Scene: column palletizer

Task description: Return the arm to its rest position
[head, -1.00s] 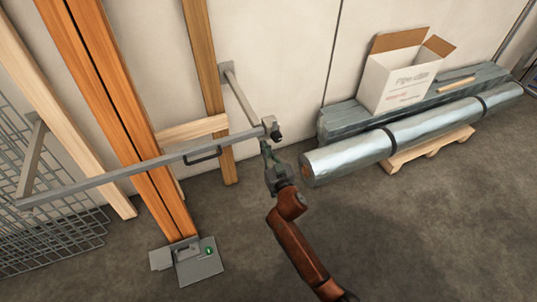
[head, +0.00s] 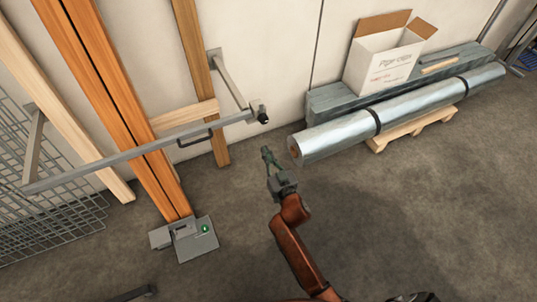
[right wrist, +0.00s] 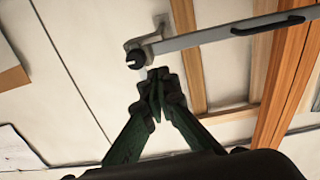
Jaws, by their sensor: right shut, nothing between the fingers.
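My right gripper (head: 268,158) is shut and empty, held out over the floor in the head view. It also shows in the right wrist view (right wrist: 158,80), with its fingertips together. The grey bar (head: 130,155) with a handle (head: 195,139) runs across the orange columns (head: 120,110). Its end with a black knob (head: 263,114) is beyond my fingertips and apart from them in the head view. The knob (right wrist: 135,59) appears just above and left of the fingertips in the right wrist view. My left gripper is not in view.
A silver wrapped roll (head: 335,139) lies on a wooden pallet (head: 415,131) at the right. An open white carton (head: 383,62) stands behind it on a grey stack (head: 322,103). A metal foot plate (head: 197,242) with a green light is at the column base. Floor around my right arm is clear.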

